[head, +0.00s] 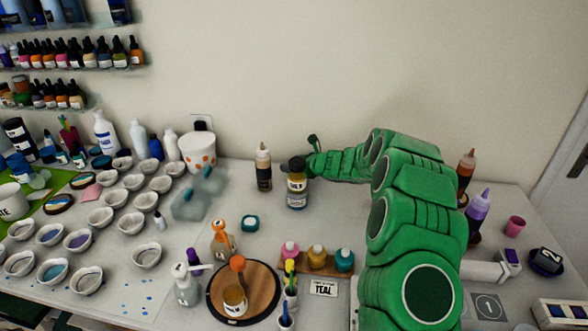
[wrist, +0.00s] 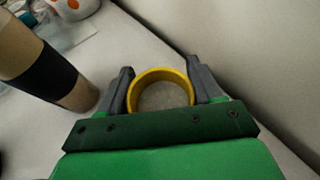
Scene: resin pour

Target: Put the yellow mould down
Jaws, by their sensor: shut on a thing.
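The yellow mould (wrist: 161,74) is a round ring with a greyish inside, seen in the wrist view. My gripper (wrist: 160,69) is shut on it, with one grey finger on each side. In the head view my green arm reaches in from the right, and my gripper (head: 309,159) is near the back wall, behind a dark-capped bottle (head: 297,190). I cannot make out the mould in the head view. I cannot tell whether its underside touches the table or is slightly above it.
A brown bottle with a black band (wrist: 45,65) stands close on the left in the wrist view. A white pot with orange spots (head: 198,151) stands further left. The wall runs along the right in the wrist view. Many small cups (head: 101,217) fill the left of the table.

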